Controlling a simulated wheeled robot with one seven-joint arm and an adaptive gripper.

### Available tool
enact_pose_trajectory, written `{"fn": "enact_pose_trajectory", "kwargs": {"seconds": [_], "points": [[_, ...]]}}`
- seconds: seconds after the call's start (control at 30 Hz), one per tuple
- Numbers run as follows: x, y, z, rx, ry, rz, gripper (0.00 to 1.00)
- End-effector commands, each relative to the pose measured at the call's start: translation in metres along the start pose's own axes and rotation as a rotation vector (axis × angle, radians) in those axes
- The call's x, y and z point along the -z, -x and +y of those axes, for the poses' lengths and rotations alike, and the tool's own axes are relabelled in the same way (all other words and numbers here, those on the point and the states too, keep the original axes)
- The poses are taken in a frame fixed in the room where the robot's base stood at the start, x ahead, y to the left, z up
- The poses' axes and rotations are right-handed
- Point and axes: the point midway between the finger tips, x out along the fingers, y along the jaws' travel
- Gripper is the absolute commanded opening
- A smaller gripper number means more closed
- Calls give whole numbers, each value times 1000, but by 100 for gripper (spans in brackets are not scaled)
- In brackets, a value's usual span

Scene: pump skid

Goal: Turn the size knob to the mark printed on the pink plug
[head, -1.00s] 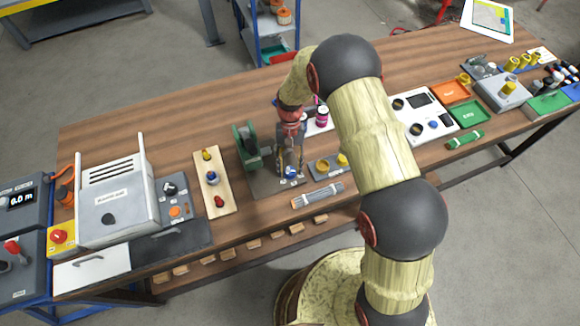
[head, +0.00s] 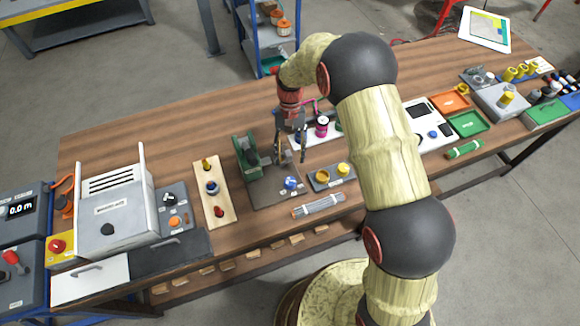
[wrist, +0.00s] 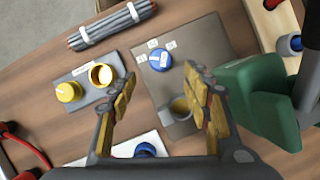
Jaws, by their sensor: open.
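The blue size knob (head: 291,183) sits on a dark mat at the middle of the bench. In the wrist view the blue knob (wrist: 160,62) has a white mark on top and several small white labels around its far side, too small to read. A pink plug (head: 322,127) stands on a white tray behind and to the right of the knob; its printed mark cannot be read. My gripper (head: 291,157) is open and empty, pointing down above the mat, behind the knob. In the wrist view its fingers (wrist: 160,95) are spread, apart from the knob.
A green clamp-like fixture (head: 246,157) stands close left of my gripper. A grey tray (head: 320,185) with yellow pieces lies right of the knob, and a bundle of grey rods (head: 318,205) lies in front. The bench behind the fixture is clear.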

Motion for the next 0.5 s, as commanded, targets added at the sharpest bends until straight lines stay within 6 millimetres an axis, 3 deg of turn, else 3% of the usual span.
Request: {"fn": "enact_pose_trajectory", "kwargs": {"seconds": [0.2,0.5], "points": [[0,21,0,0,0,1,49],[0,24,0,0,0,0,49]]}}
